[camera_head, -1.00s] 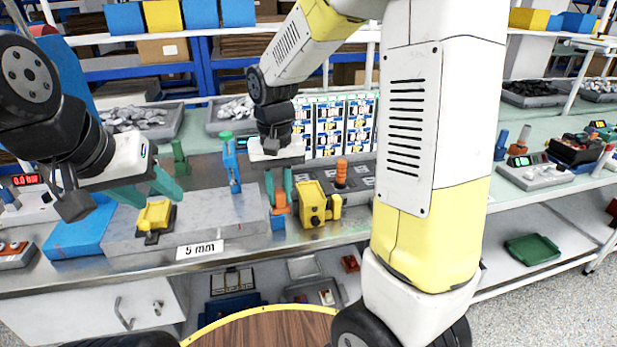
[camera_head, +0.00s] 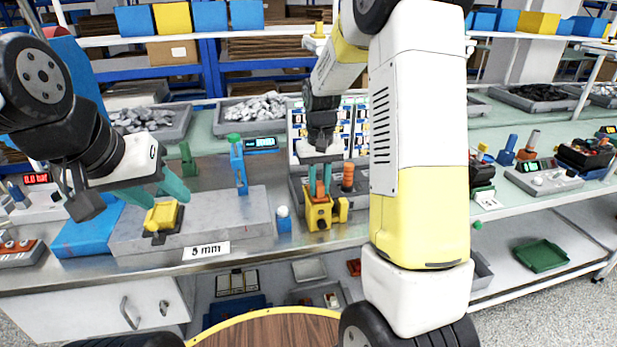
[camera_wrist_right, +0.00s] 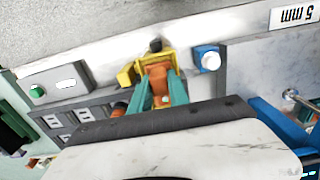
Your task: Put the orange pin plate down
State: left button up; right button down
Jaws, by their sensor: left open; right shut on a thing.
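The orange pin plate (camera_head: 319,190) is between the teal fingers of my right gripper (camera_head: 320,186), which is shut on it. It is at the top of a yellow fixture (camera_head: 318,215) near the bench's front edge. In the right wrist view the plate (camera_wrist_right: 159,80) overlaps the yellow fixture (camera_wrist_right: 125,76); I cannot tell whether it rests in it. My left gripper (camera_head: 166,198) is open, its fingers at either side of a yellow clamp piece (camera_head: 162,215) on the grey block.
The grey block (camera_head: 245,215) carries a 5 mm label. A small blue stand with a white knob (camera_head: 283,213) is just left of the fixture. An orange cylinder (camera_head: 348,176) stands behind right in a grey tray. A blue upright (camera_head: 239,165) rises from the block.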

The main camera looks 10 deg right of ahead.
aim_at(320, 183)
jog(key=shift+f, duration=0.15)
jog(key=c, duration=1.3)
grip_release()
jog(key=shift+o, duration=0.2)
notch_tip(320, 183, up, 12)
jog(key=s+a+r+t+y, duration=0.1)
jog(key=s+r+t, duration=0.1)
jog(key=s, duration=0.9)
jog(key=s+a+r+t+y, duration=0.1)
jog(key=s+r+t, duration=0.2)
jog(key=s, duration=0.8)
jog(key=shift+s+a+r+t, duration=0.15)
jog(key=shift+s+t, duration=0.15)
jog(key=shift+t, duration=0.3)
